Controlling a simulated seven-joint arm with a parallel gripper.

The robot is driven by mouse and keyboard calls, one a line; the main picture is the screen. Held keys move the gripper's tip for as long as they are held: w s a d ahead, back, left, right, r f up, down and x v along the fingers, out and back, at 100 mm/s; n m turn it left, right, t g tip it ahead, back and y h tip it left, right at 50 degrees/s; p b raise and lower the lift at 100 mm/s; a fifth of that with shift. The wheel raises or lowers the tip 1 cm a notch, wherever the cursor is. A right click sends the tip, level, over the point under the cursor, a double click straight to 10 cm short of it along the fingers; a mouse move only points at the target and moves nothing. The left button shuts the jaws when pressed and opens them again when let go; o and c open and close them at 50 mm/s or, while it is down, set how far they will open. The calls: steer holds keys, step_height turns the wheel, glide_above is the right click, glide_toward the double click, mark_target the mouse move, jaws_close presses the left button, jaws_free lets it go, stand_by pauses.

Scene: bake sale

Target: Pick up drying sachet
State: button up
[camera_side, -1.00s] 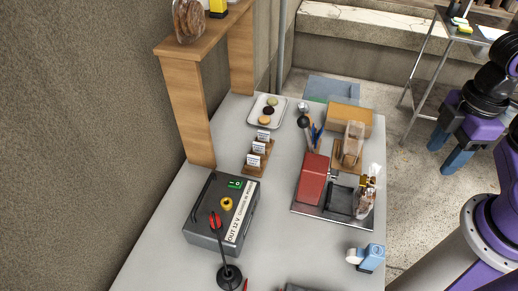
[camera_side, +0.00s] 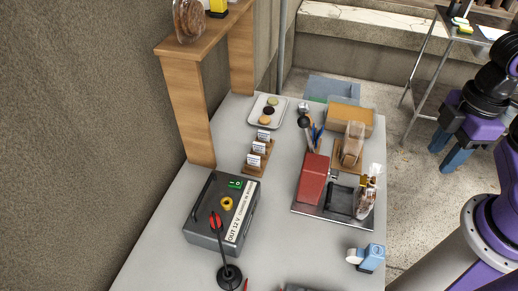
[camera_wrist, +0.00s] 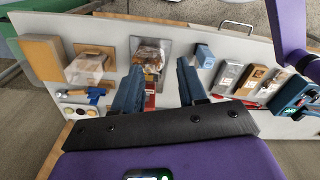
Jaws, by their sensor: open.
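I cannot pick out a drying sachet for certain. Small white printed pieces (camera_side: 260,148) stand in a row on a wooden stand (camera_side: 249,169) left of the table's middle; I cannot tell whether they are sachets or cards. My gripper (camera_side: 451,152) hangs open and empty right of the table in the side view, apart from everything on it. In the wrist view, my gripper's two blue fingers (camera_wrist: 158,66) are spread, with a clear bag of brown goods (camera_wrist: 150,50) seen beyond them.
The table (camera_side: 170,225) holds a grey power box (camera_side: 205,240), a red device (camera_side: 312,180) on a tray, a cardboard box (camera_side: 350,117), a plate of round sweets (camera_side: 282,107) and a blue-and-white item (camera_side: 372,258). A wooden shelf (camera_side: 190,110) stands at the left.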

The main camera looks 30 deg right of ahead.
step_height(320, 180, up, 5)
steer(key=m+t+y, duration=0.4)
steer(key=t+y, duration=0.4)
glide_above(261, 144)
steer(key=s+d, duration=0.9)
step_height(261, 144, down, 19)
steer(key=x, duration=1.7)
steer(key=shift+w, duration=0.2)
jaws_close()
